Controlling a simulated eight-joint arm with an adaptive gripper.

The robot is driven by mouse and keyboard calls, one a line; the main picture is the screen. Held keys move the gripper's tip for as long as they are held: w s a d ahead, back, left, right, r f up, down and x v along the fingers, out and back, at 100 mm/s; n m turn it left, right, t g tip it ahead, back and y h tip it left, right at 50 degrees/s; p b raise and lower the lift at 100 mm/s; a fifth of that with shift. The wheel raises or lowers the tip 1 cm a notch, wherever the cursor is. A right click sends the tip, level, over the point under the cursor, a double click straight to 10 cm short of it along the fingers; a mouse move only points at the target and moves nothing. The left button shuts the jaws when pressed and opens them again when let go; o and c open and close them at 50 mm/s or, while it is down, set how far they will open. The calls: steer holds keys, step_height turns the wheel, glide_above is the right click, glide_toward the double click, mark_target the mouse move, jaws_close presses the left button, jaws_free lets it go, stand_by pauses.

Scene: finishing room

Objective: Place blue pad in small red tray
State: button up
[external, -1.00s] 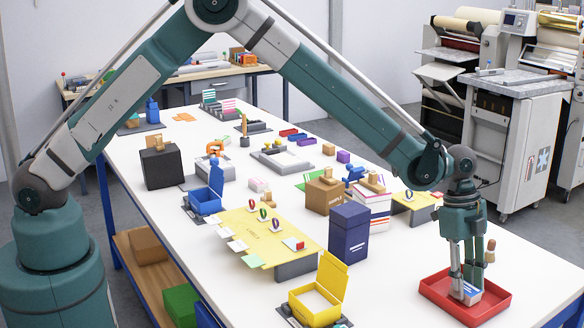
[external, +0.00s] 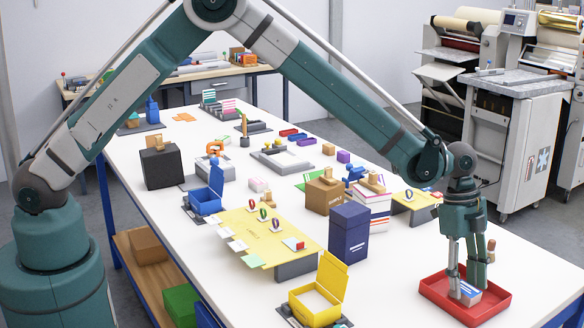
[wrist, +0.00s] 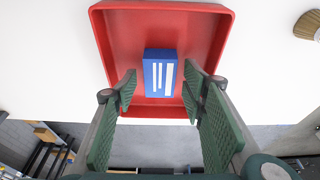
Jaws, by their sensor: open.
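The blue pad (wrist: 160,71), with white stripes on its top, lies on the floor of the small red tray (wrist: 219,24). In the external view the tray (external: 432,289) sits at the table's near right corner, and the pad (external: 469,296) shows low between my fingers. My gripper (wrist: 158,95) is open, its green fingers apart on either side of the pad's near end. In the external view my gripper (external: 466,287) points straight down into the tray. The far finger is partly hidden behind the near one.
A tall navy box (external: 349,232) and an open yellow box (external: 319,292) stand left of the tray. A wooden-handled tool (external: 490,251) stands just behind my gripper. The table edge lies close by the tray. Bare white table lies between the navy box and the tray.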

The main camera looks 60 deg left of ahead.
steer(key=v, duration=1.1)
steer(key=shift+r, duration=0.2)
steer(key=shift+a, duration=0.1)
steer(key=s+a+r+n+t, duration=0.1)
steer(key=s+a+r+n, duration=0.2)
steer(key=s+a+r, duration=0.5)
steer(key=s+a+r+n+t, duration=0.1)
steer(key=s+a+r+n, duration=0.15)
steer(key=a+r, duration=0.65)
steer(key=s+a+r+n+t, duration=0.1)
steer(key=s+a+r+n, duration=0.25)
steer(key=a, duration=0.85)
steer(key=s+a+r+n+t+y, duration=0.2)
steer(key=s+a+r+n, duration=0.15)
steer(key=s+a, duration=1)
steer(key=s+a+f+n+t, duration=0.1)
steer(key=s+a+f+n, duration=0.1)
steer(key=s, duration=0.6)
steer(key=s+a+f+n+t+y, duration=0.1)
steer(key=s+a+f+n, duration=0.2)
steer(key=s+a, duration=0.4)
steer(key=shift+s+f, duration=0.35)
steer(key=shift+f, duration=0.3)
